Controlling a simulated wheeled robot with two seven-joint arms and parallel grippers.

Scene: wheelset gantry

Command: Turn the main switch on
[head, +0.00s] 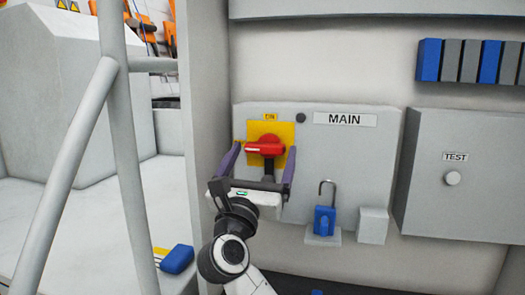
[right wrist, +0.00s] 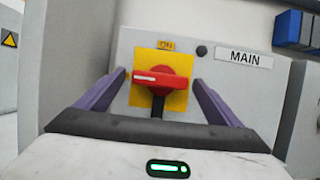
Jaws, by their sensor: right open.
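The main switch (head: 265,147) is a red rotary handle on a yellow plate (head: 284,131), on a grey box beside a MAIN label (head: 345,119). Its handle lies roughly horizontal, with a white mark at its left end; an ON label (head: 270,117) sits above it. The red handle (right wrist: 160,78) is also in the right wrist view. My right gripper (head: 260,152) is open, its purple fingers on either side of the handle, left and right. I cannot tell whether the fingers touch it. A dark shaft shows below the handle. My left gripper is not in view.
A blue padlock (head: 324,220) with an open-looking shackle sits on a small bracket below right of the switch. A grey TEST box (head: 455,180) with a round knob stands farther right. A grey tubular rail (head: 121,110) rises at left.

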